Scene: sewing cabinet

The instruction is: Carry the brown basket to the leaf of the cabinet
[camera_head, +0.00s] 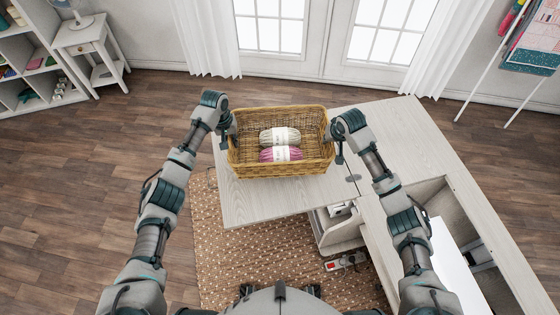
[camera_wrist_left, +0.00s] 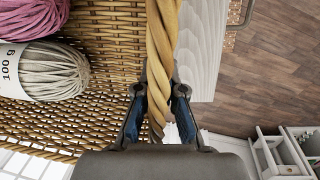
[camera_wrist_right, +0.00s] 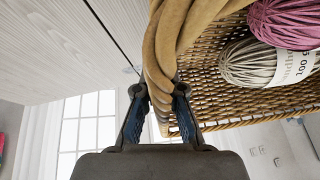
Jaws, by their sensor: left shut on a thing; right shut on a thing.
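The brown wicker basket (camera_head: 280,170) is over the leaf of the cabinet (camera_head: 262,205), in the upper middle of the head view. Whether its base touches the leaf I cannot tell. It holds a grey yarn skein (camera_head: 280,136) and a pink yarn skein (camera_head: 281,154). My left gripper (camera_head: 230,130) is at the basket's left end; in the left wrist view its fingers (camera_wrist_left: 159,95) are shut on the twisted rim. My right gripper (camera_head: 334,136) is at the right end; in the right wrist view its fingers (camera_wrist_right: 160,95) are shut on the rim.
The white cabinet body (camera_head: 455,190) with an open compartment stands at the right. A patterned rug (camera_head: 235,260) lies below the leaf. A power strip (camera_head: 346,261) lies near the cabinet's foot. A side table (camera_head: 85,45) and shelf (camera_head: 30,60) stand at the far left.

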